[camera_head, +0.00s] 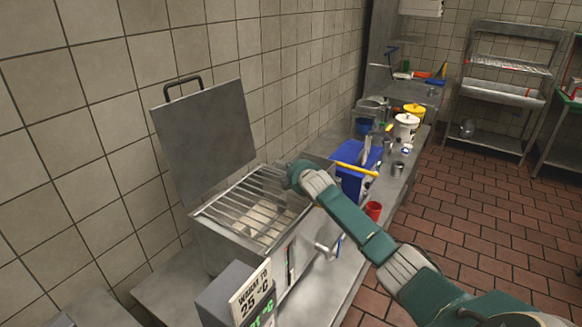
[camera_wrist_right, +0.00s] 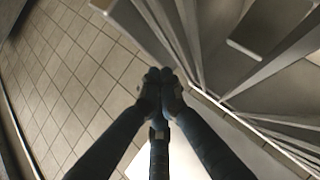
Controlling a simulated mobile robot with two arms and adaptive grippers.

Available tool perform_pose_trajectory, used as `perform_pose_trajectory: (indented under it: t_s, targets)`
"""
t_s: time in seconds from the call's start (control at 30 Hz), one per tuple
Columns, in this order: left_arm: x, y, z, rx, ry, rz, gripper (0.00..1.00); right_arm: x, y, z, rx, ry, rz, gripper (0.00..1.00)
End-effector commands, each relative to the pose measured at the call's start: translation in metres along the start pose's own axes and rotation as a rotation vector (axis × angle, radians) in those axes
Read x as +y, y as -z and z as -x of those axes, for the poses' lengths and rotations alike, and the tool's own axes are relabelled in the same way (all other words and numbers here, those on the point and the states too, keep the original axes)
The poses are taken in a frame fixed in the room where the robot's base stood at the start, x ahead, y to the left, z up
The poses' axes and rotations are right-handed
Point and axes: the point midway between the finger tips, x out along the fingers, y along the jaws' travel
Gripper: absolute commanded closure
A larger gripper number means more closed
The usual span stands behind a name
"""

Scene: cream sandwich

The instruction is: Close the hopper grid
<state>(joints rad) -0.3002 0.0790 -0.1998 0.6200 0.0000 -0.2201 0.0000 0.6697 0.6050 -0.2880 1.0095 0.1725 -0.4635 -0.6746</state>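The hopper (camera_head: 220,245) is a steel box against the tiled wall, with its flat lid (camera_head: 205,140) standing open. The barred hopper grid (camera_head: 215,205) lies across its mouth, with pale contents below. I cannot tell whether it sits fully flat. My right gripper (camera_head: 292,178) is at the grid's far right corner, partly hidden by its own wrist. In the right wrist view, the fingers of my right gripper (camera_wrist_right: 163,78) meet at their tips, with nothing visible between them. Bars of the grid (camera_wrist_right: 165,25) pass close beyond the tips. My left gripper is not in view.
A temperature display (camera_head: 250,295) stands in front of the hopper. A blue machine with a yellow bar (camera_head: 355,169), a red cup (camera_head: 373,210) and white buckets (camera_head: 405,127) stand along the counter to the right. The tiled floor (camera_head: 470,215) is clear.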

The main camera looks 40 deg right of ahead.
Motion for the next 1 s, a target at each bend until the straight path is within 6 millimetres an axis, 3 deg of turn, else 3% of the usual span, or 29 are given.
perform_pose_trajectory:
  t_s: [0.33, 0.63, 0.7, 1.0]
  targets:
    - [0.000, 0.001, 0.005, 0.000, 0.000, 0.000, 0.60, 0.003, 0.002, 0.002, -0.002, 0.004, 0.000, 1.00]
    - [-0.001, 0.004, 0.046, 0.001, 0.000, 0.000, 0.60, 0.043, 0.019, 0.018, -0.003, -0.001, 0.001, 1.00]
    - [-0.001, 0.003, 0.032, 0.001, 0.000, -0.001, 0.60, 0.044, 0.010, 0.025, -0.003, -0.004, 0.004, 1.00]
    - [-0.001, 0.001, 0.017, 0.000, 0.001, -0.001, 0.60, 0.077, -0.003, 0.067, -0.002, -0.003, 0.003, 1.00]
